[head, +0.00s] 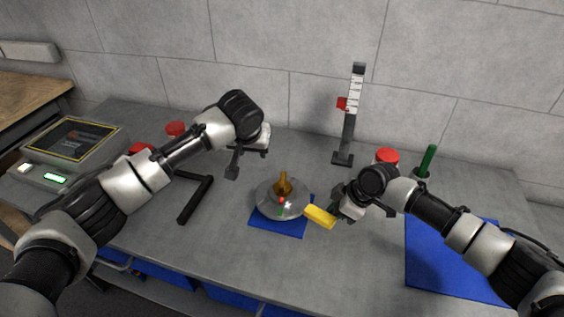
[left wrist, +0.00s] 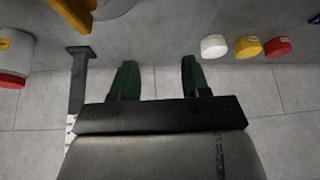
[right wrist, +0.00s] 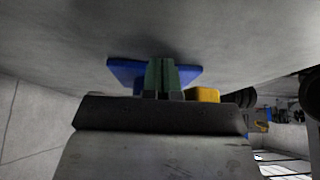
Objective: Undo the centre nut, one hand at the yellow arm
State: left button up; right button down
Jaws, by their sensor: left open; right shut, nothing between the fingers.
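The round silver hub (head: 268,207) sits on a small blue mat (head: 283,228) in mid-table. The brass-coloured centre nut (head: 283,184) stands up on it. The yellow arm (head: 320,216) sticks out from the hub's right side. My left gripper (head: 249,163) is open and empty, above the table behind and left of the hub; its spread fingers show in the left wrist view (left wrist: 157,78). My right gripper (head: 337,214) is shut and empty beside the yellow arm's outer end. In the right wrist view the yellow arm (right wrist: 204,95) is just right of the closed fingers (right wrist: 161,76); I cannot tell whether they touch.
An upright scale stand (head: 348,130) and a red-lidded jar (head: 387,156) stand behind. A green-handled tool (head: 427,160) is right of them. A black angled bar (head: 195,200) lies left of the hub. A blue mat (head: 440,260) covers the right side. A display device (head: 70,150) is at left.

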pick_arm(q)
jog(key=g, duration=0.2)
send_over(283, 179)
jog(key=shift+s+a+r, duration=0.3)
jog(key=shift+s+a, duration=0.1)
jog(key=shift+s, duration=0.05)
jog(key=shift+s+d+n, duration=0.3)
jog(key=shift+s, duration=0.1)
jog(key=shift+x, duration=3.4)
jog(key=shift+s, duration=0.1)
